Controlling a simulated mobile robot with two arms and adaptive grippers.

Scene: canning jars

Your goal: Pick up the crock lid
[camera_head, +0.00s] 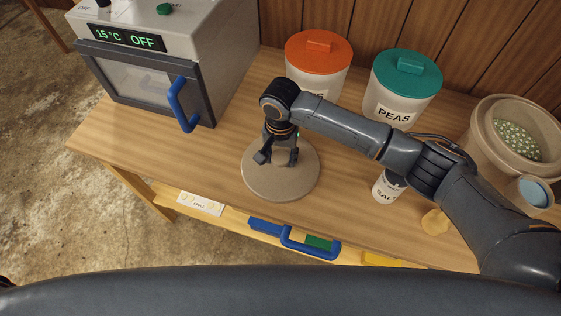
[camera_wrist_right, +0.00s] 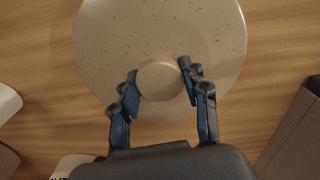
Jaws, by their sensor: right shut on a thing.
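I cannot tell whether the lid touches the table. The open beige crock (camera_head: 483,117) stands at the right, with pale green and white contents showing. My left gripper is not in view.
An orange-lidded jar (camera_head: 327,77) and a teal-lidded PEAS jar (camera_head: 399,104) stand at the back. A salt shaker (camera_head: 386,187) is under my right arm. A cooler box (camera_head: 150,85) with a blue handle stands at the left. Table between box and lid is clear.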

